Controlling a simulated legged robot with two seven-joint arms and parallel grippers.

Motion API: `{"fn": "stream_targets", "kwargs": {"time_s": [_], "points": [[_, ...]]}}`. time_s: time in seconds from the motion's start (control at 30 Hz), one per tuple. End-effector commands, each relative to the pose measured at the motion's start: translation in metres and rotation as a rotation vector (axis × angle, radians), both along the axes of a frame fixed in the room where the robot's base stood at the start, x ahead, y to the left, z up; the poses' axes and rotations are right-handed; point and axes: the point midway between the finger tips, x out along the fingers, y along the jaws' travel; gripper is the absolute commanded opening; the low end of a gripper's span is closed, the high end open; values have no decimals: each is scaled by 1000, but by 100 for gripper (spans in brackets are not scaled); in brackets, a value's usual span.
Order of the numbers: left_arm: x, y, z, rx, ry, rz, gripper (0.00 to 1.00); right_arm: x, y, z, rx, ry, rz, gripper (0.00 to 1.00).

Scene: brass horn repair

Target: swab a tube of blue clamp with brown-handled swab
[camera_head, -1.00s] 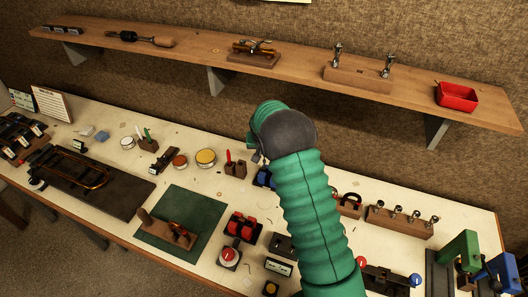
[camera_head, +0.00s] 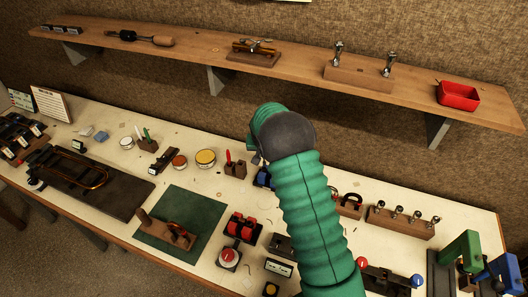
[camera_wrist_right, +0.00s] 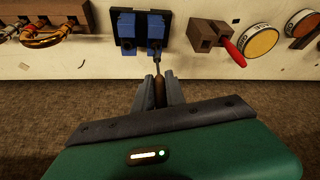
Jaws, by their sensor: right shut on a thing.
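The blue clamp (camera_wrist_right: 128,30) stands on a black base in the right wrist view. It has two blue posts, and in the head view (camera_head: 262,178) my arm hides most of it. My right gripper (camera_wrist_right: 160,97) is shut on the brown-handled swab (camera_wrist_right: 159,88), holding it by the handle. The swab's thin dark shaft points at the clamp's right post in the wrist view. Its tip is at or in that post's near end; I cannot tell how deep. In the head view, my green right arm hides the swab. My left gripper is not in view.
Beside the clamp is a wooden block (camera_wrist_right: 206,36) with a red-handled tool (camera_wrist_right: 235,52). A yellow-topped tin (camera_wrist_right: 262,41) stands beyond it. Brass tubes (camera_wrist_right: 45,32) lie on the other side. A red roller stand (camera_head: 243,228) and a green mat (camera_head: 205,208) are nearby. A shelf (camera_head: 300,67) runs behind.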

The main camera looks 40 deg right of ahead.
Motion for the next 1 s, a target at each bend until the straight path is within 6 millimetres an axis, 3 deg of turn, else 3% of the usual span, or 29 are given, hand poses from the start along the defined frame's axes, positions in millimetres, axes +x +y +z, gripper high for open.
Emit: {"fn": "stream_targets", "kwargs": {"time_s": [0.4, 0.7, 1.0], "points": [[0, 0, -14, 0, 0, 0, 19, 0, 0, -20, 0, 0, 0, 0], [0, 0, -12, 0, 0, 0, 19, 0, 0, -17, 0, 0, 0, 0], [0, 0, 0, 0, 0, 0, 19, 0, 0, 0, -1, -1, 0, 0]]}}
